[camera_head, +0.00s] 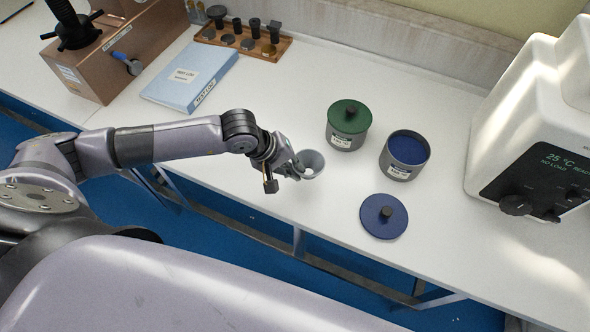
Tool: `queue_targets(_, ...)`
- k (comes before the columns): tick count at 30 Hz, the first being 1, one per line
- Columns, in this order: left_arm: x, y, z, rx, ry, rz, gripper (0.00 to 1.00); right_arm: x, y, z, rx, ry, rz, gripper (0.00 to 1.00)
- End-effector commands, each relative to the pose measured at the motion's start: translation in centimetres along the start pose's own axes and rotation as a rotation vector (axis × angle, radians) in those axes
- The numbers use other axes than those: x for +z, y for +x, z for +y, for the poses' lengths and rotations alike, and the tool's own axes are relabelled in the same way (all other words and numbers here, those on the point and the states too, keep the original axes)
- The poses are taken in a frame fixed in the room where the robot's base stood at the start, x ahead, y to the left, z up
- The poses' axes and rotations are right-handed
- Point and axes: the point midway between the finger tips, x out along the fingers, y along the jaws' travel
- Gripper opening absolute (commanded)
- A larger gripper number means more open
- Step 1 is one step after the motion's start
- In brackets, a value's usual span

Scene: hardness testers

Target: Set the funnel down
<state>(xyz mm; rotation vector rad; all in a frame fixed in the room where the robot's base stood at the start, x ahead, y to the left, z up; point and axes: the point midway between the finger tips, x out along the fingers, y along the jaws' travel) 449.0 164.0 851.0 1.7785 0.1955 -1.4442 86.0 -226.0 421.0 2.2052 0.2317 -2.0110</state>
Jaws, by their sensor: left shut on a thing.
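The funnel (313,160) is a small grey cone with its wide mouth facing up. It is at the end of my left arm, near the front edge of the white bench. My left gripper (295,171) is shut on the funnel at its left side, and part of the fingers hides the funnel's wall. I cannot tell whether the funnel's lower end touches the bench. My right gripper does not show.
Right of the funnel stand a grey pot with a green lid (348,123) and an open pot with blue inside (405,155). A blue lid (384,216) lies near the front edge. A white tester (530,120), a blue binder (190,77) and a wooden rack (243,42) also stand there.

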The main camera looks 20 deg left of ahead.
Motion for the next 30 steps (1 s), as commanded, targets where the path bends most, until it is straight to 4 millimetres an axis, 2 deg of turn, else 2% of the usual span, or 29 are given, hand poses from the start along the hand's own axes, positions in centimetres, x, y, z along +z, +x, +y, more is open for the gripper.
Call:
queue_targets(3,0.0,1.5,-0.8,-0.001,-0.003,-0.001,0.00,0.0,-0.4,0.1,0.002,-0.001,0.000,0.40)
queue_targets(6,0.0,2.1,-1.1,0.001,-0.001,0.000,0.00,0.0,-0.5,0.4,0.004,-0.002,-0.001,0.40)
queue_targets(17,0.0,2.5,-1.3,0.001,-0.001,0.000,0.00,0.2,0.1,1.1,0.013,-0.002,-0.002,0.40)
queue_targets(18,0.0,2.4,-1.3,0.001,-0.001,0.000,0.08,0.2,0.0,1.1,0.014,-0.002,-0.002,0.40)
queue_targets(24,0.0,2.3,-1.3,0.000,-0.001,0.000,0.21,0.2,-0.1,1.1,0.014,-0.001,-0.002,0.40)
queue_targets(27,0.0,2.3,-1.3,0.000,-0.001,0.000,0.27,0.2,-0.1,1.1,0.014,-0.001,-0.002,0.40)
queue_targets(30,0.0,2.3,-1.3,0.000,-0.001,0.000,0.27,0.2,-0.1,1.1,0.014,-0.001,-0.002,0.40)
